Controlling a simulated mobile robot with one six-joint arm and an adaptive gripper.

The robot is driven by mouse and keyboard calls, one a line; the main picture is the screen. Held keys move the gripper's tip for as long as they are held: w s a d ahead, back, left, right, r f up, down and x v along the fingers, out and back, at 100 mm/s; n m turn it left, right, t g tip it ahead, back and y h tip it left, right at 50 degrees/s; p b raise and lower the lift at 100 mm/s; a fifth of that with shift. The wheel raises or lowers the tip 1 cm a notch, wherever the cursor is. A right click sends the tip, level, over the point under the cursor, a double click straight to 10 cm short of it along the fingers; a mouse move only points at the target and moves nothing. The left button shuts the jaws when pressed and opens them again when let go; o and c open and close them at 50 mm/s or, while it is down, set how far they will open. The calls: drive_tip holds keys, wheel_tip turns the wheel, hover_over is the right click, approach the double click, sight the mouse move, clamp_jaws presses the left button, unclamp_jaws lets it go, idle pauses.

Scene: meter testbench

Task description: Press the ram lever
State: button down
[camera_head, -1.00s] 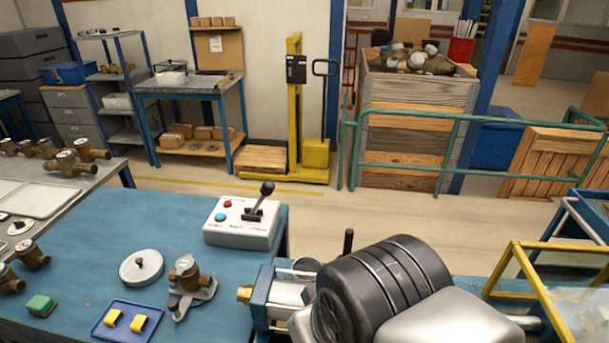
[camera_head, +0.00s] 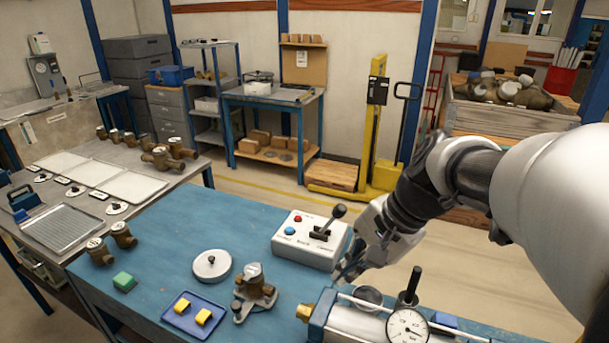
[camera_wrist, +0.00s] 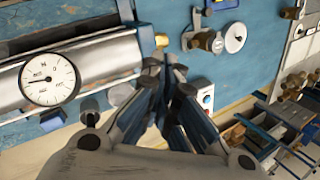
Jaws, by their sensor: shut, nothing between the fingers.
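A white control box (camera_head: 306,243) stands on the blue bench, with a red button, a blue button and a black lever (camera_head: 325,225) whose knob points up and right. Its lettering is too small to read. A second upright black handle (camera_head: 408,290) rises from the clamp bench beside a dial gauge (camera_head: 408,328). My gripper (camera_head: 347,270) is shut and empty, pointing down just right of the control box, apart from its lever. In the wrist view my fingertips (camera_wrist: 166,66) meet near the brass nozzle (camera_wrist: 161,40); the control box is mostly hidden behind the fingers.
The clamp cylinder (camera_head: 350,322) fills the right front. Bench left of the box is clear.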

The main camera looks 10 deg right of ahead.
drive_tip(key=w+d+f+m+t+y+p, duration=0.1)
drive_tip(key=w+d+f+m+t+y, duration=0.1)
drive_tip(key=w+d+f+m, duration=0.2)
drive_tip(key=w+d+f+m+t+y+p, duration=0.2)
drive_tip(key=w+d+f+m+t+y, duration=0.1)
drive_tip(key=w+d+m, duration=0.8)
drive_tip(key=w+d+f, duration=0.1)
drive_tip(key=w+d, duration=0.2)
drive_tip(key=d, duration=0.3)
drive_tip(key=shift+w+d+f+m, duration=0.15)
drive_tip(key=shift+d+f+m, duration=0.15)
drive_tip(key=shift+d, duration=0.05)
drive_tip(key=w+a+r+b+x, duration=0.1)
drive_tip(key=r+b+x, duration=0.1)
drive_tip(key=x, duration=1)
drive_tip(key=shift+w+a+b, duration=0.25)
drive_tip(key=shift+w+b, duration=0.1)
drive_tip(key=shift+b, duration=0.35)
drive_tip(key=shift+r+p, duration=0.25)
drive_tip(key=shift+p, duration=0.05)
